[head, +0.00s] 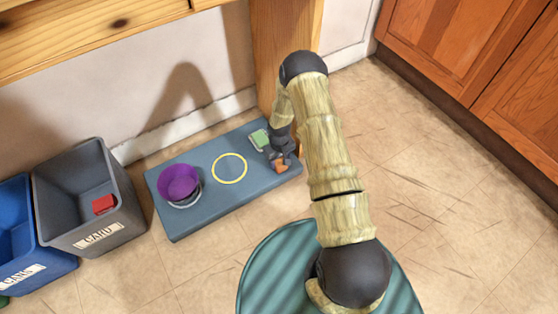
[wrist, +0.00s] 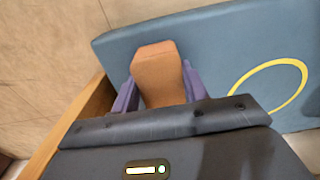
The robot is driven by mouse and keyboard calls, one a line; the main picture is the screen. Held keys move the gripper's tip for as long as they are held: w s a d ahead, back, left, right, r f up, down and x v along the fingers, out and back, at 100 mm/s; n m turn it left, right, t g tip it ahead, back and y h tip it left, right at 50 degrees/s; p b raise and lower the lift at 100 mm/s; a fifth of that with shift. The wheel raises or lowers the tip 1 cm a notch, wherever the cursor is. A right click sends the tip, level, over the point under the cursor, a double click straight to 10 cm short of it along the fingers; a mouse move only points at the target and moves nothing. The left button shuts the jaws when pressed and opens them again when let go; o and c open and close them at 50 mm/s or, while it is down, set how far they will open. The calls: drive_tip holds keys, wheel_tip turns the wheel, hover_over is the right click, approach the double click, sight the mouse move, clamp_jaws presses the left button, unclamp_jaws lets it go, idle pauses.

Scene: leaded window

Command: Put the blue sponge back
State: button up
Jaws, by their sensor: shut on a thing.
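No blue sponge shows in either view. My gripper (head: 280,158) is at the right end of a blue-grey mat (head: 215,205), shut on an orange-brown block (head: 280,168). In the wrist view the block (wrist: 157,72) sits between the two purple fingers of my gripper (wrist: 159,92), and the mat (wrist: 225,50) shows behind it. I cannot tell whether the block touches the mat. A green sponge-like block (head: 259,139) lies on the mat just left of my gripper.
A yellow ring (head: 230,182) marks the mat's middle. A purple bowl (head: 179,182) is at its left, over a grey ring. A grey bin (head: 75,205) holds a red block (head: 103,204); a blue bin (head: 35,262) stands beside it. A wooden leg (head: 270,50) rises behind the mat.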

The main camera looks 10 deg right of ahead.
sight(279, 160)
drive_tip(key=shift+f, duration=0.15)
drive_tip(key=o, duration=0.9)
wheel_tip(279, 160, up, 12)
drive_tip(key=p, duration=0.7)
drive_tip(key=shift+r+p, duration=0.2)
drive_tip(key=shift+p, duration=0.1)
